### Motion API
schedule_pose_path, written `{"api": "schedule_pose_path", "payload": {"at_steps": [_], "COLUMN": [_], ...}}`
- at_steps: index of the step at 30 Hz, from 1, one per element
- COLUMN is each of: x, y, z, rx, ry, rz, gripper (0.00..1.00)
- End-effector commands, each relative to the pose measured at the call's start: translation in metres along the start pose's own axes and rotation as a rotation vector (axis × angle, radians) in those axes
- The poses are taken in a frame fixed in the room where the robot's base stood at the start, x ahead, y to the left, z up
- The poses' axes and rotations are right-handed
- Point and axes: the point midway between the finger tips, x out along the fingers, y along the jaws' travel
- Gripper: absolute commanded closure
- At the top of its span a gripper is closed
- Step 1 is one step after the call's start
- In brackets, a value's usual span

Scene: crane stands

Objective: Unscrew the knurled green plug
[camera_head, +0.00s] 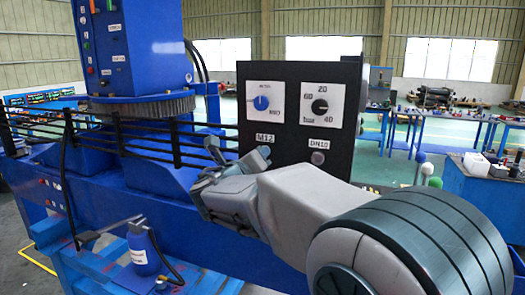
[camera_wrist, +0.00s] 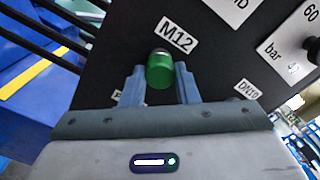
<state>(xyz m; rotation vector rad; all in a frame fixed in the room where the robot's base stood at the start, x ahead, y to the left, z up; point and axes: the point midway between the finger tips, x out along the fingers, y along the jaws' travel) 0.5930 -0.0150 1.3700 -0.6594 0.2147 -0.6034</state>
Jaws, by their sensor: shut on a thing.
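The green plug (camera_wrist: 160,72) sticks out of the black panel (camera_wrist: 105,45), just below the M12 label (camera_wrist: 177,37). My gripper (camera_wrist: 159,80) has one blue-grey finger on each side of the plug and is shut on it. The knurling is too small to make out. In the head view my gripper (camera_head: 236,158) reaches to the lower left of the black panel (camera_head: 285,105), under the M12 label. There the fingers and wrist hide the plug.
The panel carries a blue knob (camera_head: 261,103), a black bar dial (camera_head: 320,106) and a grey round fitting (camera_head: 317,158) under the DN10 label. A blue bottle (camera_head: 143,248) stands at the lower left.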

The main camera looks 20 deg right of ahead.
Motion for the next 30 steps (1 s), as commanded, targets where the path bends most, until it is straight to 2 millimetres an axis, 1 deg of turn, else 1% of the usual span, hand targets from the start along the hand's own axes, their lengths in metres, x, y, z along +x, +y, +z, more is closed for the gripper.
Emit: {"api": "schedule_pose_path", "payload": {"at_steps": [6, 18, 21, 25, 30], "x": [-0.0003, -0.0009, -0.0009, -0.0009, -0.0009], "y": [-0.0007, -0.0019, -0.0012, 0.0006, 0.0013], "z": [0.0014, 0.0033, 0.0025, 0.0, -0.0008], "rx": [-0.033, -0.358, -0.417, -0.45, -0.45], "ry": [0.002, 0.003, 0.001, 0.001, 0.001], "rz": [0.002, 0.006, 0.004, 0.003, 0.003], "gripper": [1.0, 1.0, 1.0, 1.0, 1.0]}}
